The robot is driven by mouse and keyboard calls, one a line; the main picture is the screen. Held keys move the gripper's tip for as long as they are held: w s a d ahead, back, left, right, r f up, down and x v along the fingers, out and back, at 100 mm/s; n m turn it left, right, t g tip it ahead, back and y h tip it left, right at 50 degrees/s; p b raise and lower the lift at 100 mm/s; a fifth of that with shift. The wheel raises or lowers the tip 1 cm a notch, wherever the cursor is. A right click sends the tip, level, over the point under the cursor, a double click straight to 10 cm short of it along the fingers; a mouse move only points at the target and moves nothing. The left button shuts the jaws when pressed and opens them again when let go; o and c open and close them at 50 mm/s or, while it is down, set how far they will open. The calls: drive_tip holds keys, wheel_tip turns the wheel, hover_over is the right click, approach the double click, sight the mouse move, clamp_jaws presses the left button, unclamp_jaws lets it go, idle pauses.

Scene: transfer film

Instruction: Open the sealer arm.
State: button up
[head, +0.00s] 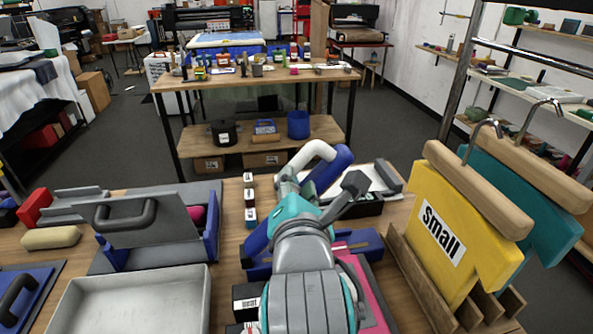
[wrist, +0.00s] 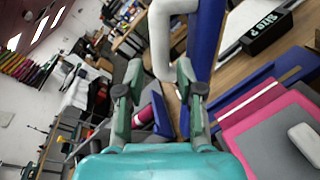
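The sealer has a blue base (head: 368,240) and a long blue arm bar (head: 331,171) with a bent white handle (head: 318,150). The bar slants at an angle away from the base; both also show in the wrist view as bar (wrist: 207,45) and base (wrist: 265,88). My gripper (head: 318,192) is over the sealer and hides part of it. In the wrist view the fingers (wrist: 157,95) are spread apart, with the white handle (wrist: 165,40) just beyond the tips. Nothing is visibly clamped between them; contact with the handle is unclear.
Pink and grey sheets (wrist: 265,125) lie beside the sealer. A grey press (head: 150,225) and a grey tray (head: 135,300) stand to the left. A wooden rack (head: 422,280) with yellow (head: 440,220) and teal shirts is on the right. Small labelled blocks (head: 250,198) stand behind left.

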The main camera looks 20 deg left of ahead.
drive_tip(key=shift+v, duration=2.25)
